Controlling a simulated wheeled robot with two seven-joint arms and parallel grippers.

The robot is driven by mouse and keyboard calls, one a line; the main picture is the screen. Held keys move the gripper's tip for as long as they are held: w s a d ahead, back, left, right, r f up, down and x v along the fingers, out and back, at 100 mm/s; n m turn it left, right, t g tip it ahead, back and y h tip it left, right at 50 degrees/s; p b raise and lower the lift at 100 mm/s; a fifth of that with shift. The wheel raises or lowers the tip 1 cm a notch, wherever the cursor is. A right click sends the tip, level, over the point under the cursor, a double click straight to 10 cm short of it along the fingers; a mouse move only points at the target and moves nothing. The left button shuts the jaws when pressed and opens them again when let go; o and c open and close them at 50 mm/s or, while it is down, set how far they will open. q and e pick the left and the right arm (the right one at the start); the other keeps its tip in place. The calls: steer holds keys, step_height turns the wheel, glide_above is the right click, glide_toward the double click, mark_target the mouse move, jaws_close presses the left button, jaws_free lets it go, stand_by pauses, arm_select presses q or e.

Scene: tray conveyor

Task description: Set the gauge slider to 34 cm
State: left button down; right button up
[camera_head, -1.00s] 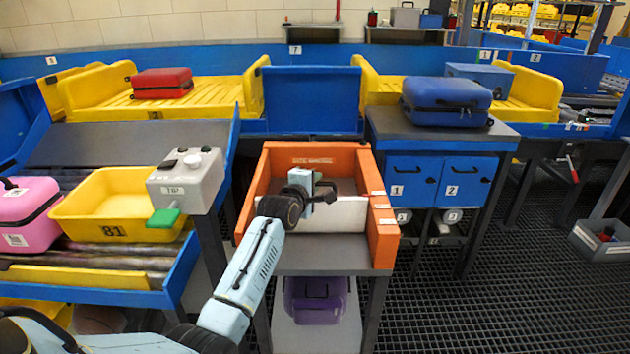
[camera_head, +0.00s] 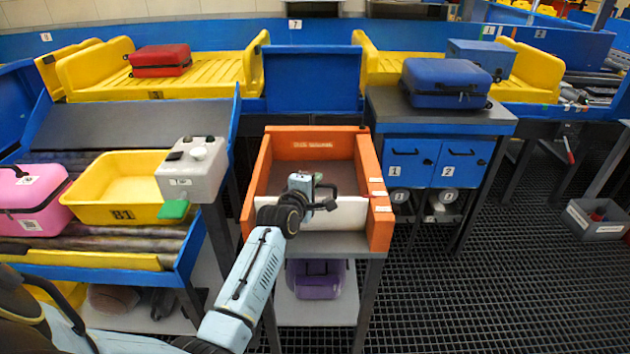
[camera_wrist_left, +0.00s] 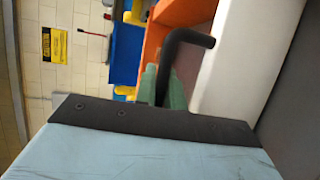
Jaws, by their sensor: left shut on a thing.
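The gauge is an orange open-front box (camera_head: 262,172) on a grey stand, with lettering on its back wall and small labels on the right wall. A white slider panel (camera_head: 345,213) spans the box toward its front. My left gripper (camera_head: 318,188) is over the panel, shut on the panel's dark bent handle. In the left wrist view the green fingers (camera_wrist_left: 162,86) are around the black handle (camera_wrist_left: 190,38), with the white panel (camera_wrist_left: 225,70) beside it. The scale reading is too small to tell. My right gripper is not in view.
A yellow tray (camera_head: 85,212) and a pink suitcase (camera_head: 32,212) are on the left conveyor, beside a grey control box (camera_head: 205,180). A blue cabinet (camera_head: 437,172) with a blue suitcase (camera_head: 445,84) stands right. A purple bag (camera_head: 316,287) lies under the gauge.

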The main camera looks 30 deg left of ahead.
arm_select(q)
steer(key=c, duration=1.5)
jaws_free()
